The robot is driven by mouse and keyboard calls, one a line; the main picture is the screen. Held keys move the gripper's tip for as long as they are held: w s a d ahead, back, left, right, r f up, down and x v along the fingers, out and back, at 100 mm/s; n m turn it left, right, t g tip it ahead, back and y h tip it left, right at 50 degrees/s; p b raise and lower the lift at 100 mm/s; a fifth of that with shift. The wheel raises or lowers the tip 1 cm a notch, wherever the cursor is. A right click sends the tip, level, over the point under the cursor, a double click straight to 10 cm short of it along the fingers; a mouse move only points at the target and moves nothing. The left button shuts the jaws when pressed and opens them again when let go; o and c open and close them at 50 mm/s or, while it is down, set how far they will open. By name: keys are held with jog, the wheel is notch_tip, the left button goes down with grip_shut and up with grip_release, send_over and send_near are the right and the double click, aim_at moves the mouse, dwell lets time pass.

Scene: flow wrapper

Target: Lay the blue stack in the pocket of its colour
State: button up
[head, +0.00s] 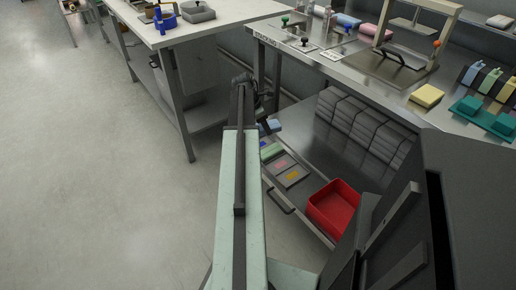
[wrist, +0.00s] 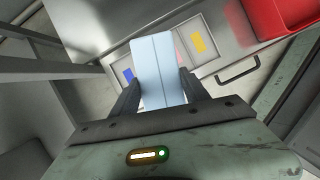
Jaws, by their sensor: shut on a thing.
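My gripper (wrist: 157,88) is shut on the blue stack (wrist: 158,70), a pale blue flat block with a lengthwise line, seen in the wrist view. In the head view the blue stack (head: 273,125) shows just beyond my arm, above the low drawer. A pocket with a dark blue mark (wrist: 128,74) lies below and left of the stack in the wrist view, partly covered by it. A pocket with a yellow mark (wrist: 199,43) lies to its right. In the head view a pink-marked pocket (head: 281,163) and a green piece (head: 272,151) lie between them.
A red bin (head: 334,206) stands near the drawer handle (head: 279,200). Grey stacks (head: 365,127) fill the shelf behind. The steel table (head: 345,70) overhangs this shelf; a white-topped table (head: 200,30) stands to the left. The floor at left is clear.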

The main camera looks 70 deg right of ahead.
jog(key=w+d+f+n+b, duration=0.1)
jog(key=w+d+f+b, duration=0.1)
jog(key=f+b, duration=0.3)
jog(key=w+d+f+n+b, duration=0.1)
jog(key=w+d+f+b, duration=0.1)
jog(key=d+f+b, duration=0.2)
jog(key=w+d+f+n+b, duration=0.1)
jog(key=d+f+b, duration=0.3)
jog(key=f+b, duration=0.4)
jog(key=shift+w+d+f+t+h, duration=0.1)
jog(key=shift+w+f+t+h, duration=0.15)
jog(key=shift+f, duration=0.5)
jog(key=shift+w+f+t+h, duration=0.15)
jog(key=shift+w+f, duration=0.2)
jog(key=shift+f, duration=0.4)
jog(key=o, duration=1.4)
jog(key=shift+w, duration=0.1)
